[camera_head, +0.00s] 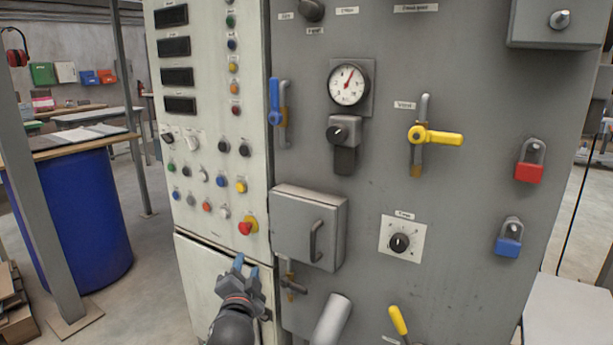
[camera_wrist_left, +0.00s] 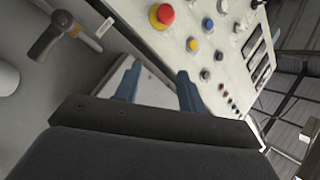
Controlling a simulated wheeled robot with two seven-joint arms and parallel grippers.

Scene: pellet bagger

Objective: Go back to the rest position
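My left gripper (camera_head: 247,265) is in front of the lower part of the pellet bagger's cabinet, near the seam between the white panel (camera_head: 205,285) and the grey panel (camera_head: 375,200). Its two blue fingers stand apart with nothing between them. In the left wrist view the fingers (camera_wrist_left: 158,85) are also spread and empty. The red emergency button (camera_head: 247,227) is just above the gripper in the head view. My right gripper is not in view.
A small brown-handled valve (camera_head: 291,287) is right of my left gripper. A grey box with a handle (camera_head: 308,228) stands out from the panel above it. A light grey cylinder (camera_head: 331,320) juts out at lower right. A blue drum (camera_head: 75,222) stands at left; open floor lies between.

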